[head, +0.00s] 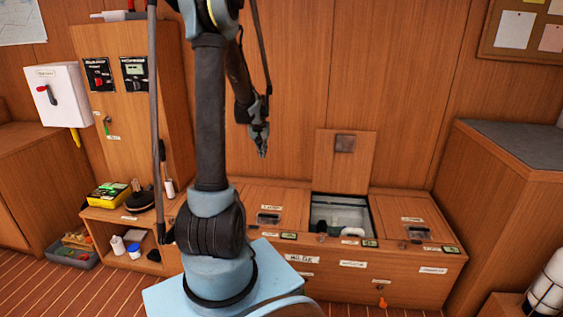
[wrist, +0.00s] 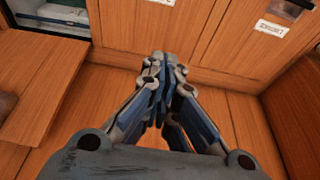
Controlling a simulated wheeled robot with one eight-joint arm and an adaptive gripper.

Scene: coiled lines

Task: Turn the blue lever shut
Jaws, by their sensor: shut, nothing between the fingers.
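I cannot make out a blue lever in either view. An open hatch (head: 318,214) in the low wooden bench holds pale pipework (head: 352,231), and its inside is mostly hidden. Its lid (head: 345,160) stands raised behind it. My gripper (head: 262,152) hangs in the air in front of the wall panelling, above and left of the hatch in the head view. In the wrist view my gripper (wrist: 160,68) has its fingers together, with nothing between them. The hatch opening (wrist: 62,14) shows at the upper left there, apart from the fingers.
The bench has closed lids with latches on both sides of the hatch, one latch (head: 416,233) at right. A white box (head: 59,94) with a red handle hangs at left. A low shelf (head: 112,216) holds small items. A grey-topped cabinet (head: 515,150) stands at right.

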